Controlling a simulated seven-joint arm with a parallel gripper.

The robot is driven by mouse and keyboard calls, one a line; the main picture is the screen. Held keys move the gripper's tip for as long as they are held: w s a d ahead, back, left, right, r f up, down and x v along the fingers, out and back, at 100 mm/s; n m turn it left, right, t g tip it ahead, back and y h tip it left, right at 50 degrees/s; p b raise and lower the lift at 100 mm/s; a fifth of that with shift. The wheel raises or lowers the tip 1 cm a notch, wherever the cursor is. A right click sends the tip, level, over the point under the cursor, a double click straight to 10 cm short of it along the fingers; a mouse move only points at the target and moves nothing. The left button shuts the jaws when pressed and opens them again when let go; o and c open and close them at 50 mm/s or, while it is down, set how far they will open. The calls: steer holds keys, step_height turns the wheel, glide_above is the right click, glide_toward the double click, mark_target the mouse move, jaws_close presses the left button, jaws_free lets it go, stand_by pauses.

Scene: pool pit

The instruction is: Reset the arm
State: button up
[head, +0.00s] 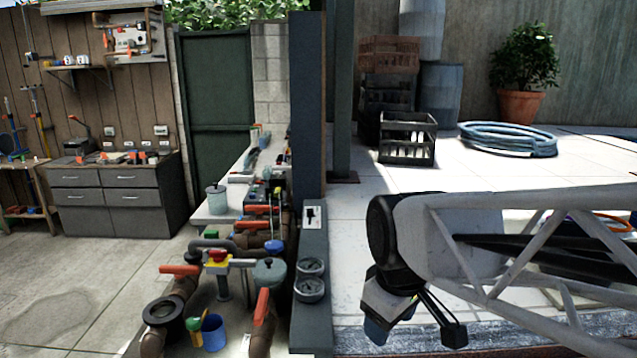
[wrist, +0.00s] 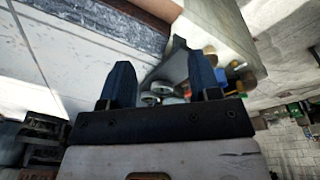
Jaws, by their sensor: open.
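My arm (head: 520,235), a pale lattice link with a black round joint, reaches in from the right edge of the head view. My gripper (head: 377,328) hangs below that joint, over the pale paving near the front and right of the dark ledge. In the wrist view my gripper (wrist: 160,65) has two dark blue fingers spread wide apart. I see nothing held between them. The fingertips are small and hard to make out in the head view.
A dark post (head: 308,110) rises behind the ledge. Crates (head: 407,140), a coiled hose (head: 508,140) and a potted plant (head: 522,105) stand behind my arm.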

steer(key=s+d+f+m, duration=0.2)
steer(key=s+d+m, duration=0.5)
steer(key=s+m, duration=0.1)
steer(key=shift+s+d+f+t+h, duration=0.2)
steer(key=shift+d+f+t+h, duration=0.1)
steer(key=shift+f, duration=0.1)
